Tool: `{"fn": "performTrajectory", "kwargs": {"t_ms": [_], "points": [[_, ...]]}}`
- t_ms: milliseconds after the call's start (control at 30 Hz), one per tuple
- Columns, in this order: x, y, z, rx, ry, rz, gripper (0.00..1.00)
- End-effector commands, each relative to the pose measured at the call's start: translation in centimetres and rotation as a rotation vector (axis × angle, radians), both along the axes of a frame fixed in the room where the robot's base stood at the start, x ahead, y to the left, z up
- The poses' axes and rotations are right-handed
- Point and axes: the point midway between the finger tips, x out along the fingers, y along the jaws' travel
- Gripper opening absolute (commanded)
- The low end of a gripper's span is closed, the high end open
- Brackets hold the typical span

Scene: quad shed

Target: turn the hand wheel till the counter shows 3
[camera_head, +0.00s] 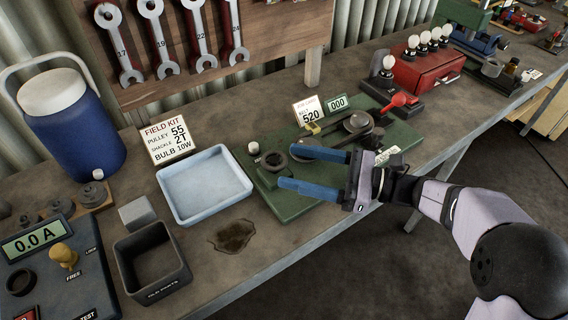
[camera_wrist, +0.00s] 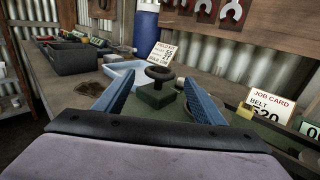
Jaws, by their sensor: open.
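The hand wheel (camera_head: 273,161) is a dark ring on the left part of a green machine base (camera_head: 292,208). In the wrist view the wheel (camera_wrist: 160,73) stands on a green block, framed between my blue fingers. My gripper (camera_head: 287,167) is open and empty, its fingers pointing left, with the tips close to the wheel's right side. I cannot tell whether they touch it. A small pale knob (camera_head: 253,148) shows beside the wheel. The counter (camera_head: 338,103) at the back of the base reads 000; it is partly cut off in the wrist view (camera_wrist: 314,126).
Pulleys (camera_head: 358,122) and a job card (camera_head: 308,110) reading 520 are on the base. A red lever (camera_head: 400,101) stands right of them. A pale blue tray (camera_head: 204,190) lies left of the base. A field kit card (camera_head: 167,142) stands behind the tray. An oily stain marks the bench.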

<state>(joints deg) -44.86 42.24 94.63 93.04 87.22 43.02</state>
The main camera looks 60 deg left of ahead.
Motion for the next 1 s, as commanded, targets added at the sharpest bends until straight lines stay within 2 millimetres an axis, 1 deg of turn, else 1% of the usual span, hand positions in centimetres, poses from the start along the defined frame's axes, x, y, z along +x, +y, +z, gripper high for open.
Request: {"fn": "performTrajectory", "kwargs": {"t_ms": [33,200,533,633,800,1000], "points": [[0.4,-0.4,-0.1,0.0,0.0,-0.003,0.63],[1.0,-1.2,0.0,-0.001,0.001,-0.001,0.63],[1.0,-1.2,0.0,-0.001,0.001,-0.001,0.63],[0.9,-1.2,0.4,0.005,0.006,-0.017,0.63],[0.2,-1.3,1.1,0.022,0.024,-0.107,0.63],[-0.5,-2.1,0.8,0.014,0.018,-0.247,0.63]]}}
